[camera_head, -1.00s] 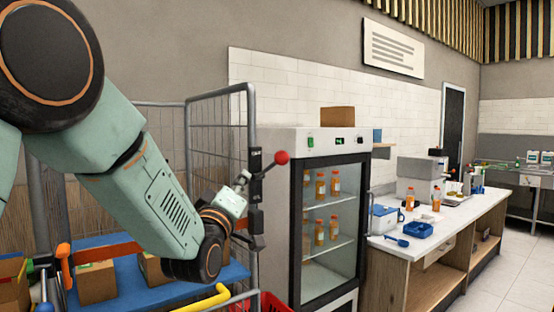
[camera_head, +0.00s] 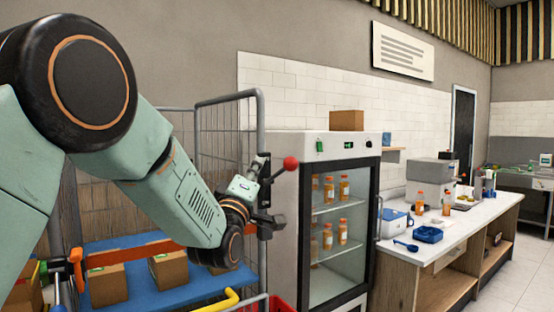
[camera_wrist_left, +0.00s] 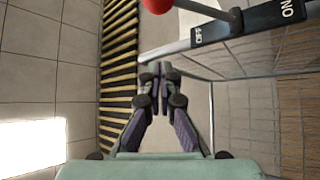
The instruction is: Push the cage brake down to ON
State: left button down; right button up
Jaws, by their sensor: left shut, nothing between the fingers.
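The cage brake is a black bracket (camera_head: 265,194) on the post of a wire roll cage (camera_head: 226,130). Its lever ends in a red ball knob (camera_head: 291,163), which sticks out to the upper right. In the left wrist view, the black plate (camera_wrist_left: 250,24) reads OFF and ON. The lever stands out near the OFF end, with the red knob (camera_wrist_left: 157,5) cut by the top edge. My left gripper (camera_wrist_left: 160,72) is shut and empty, with its fingertips apart from the knob in that view. In the head view, my left gripper (camera_head: 259,165) is just left of the knob. My right gripper is out of view.
A glass-door fridge (camera_head: 338,225) with orange bottles stands right of the cage. A blue cage shelf (camera_head: 205,286) holds cardboard boxes (camera_head: 107,284) below my arm. A yellow bar (camera_head: 220,302) crosses the bottom. A white counter (camera_head: 455,230) is farther right.

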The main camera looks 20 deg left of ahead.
aim_at(280, 171)
pick_arm(q)
jog(key=w+d+p, duration=0.3)
jog(key=w, duration=0.2)
jog(key=shift+w+d+r, duration=0.15)
jog(key=shift+w+r, duration=0.2)
jog(key=shift+s, duration=0.15)
